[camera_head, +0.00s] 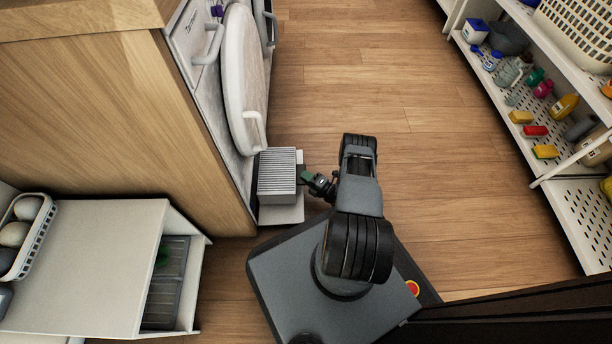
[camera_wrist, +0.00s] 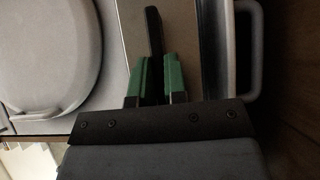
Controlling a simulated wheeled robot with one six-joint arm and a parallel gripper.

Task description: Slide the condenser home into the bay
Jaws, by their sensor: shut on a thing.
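The condenser (camera_head: 277,172) is a light grey finned block in the head view. It stands out from the lower front of a white appliance, above a white flap (camera_head: 285,214). My gripper (camera_head: 309,180) is at its outer end, on the right. In the wrist view, my green-padded fingers (camera_wrist: 156,78) are shut on a black upright handle, in front of a plain grey-brown face (camera_wrist: 187,40) that appears to be the condenser's. The bay opening is hidden behind the condenser and the round door, so I cannot tell how deep the condenser sits.
The round white door (camera_head: 244,75) hangs open just above the condenser; it also fills the left of the wrist view (camera_wrist: 50,50). A wooden cabinet (camera_head: 130,120) and an open drawer (camera_head: 170,285) are at left. Stocked shelves (camera_head: 565,205) stand right. The wooden floor between is clear.

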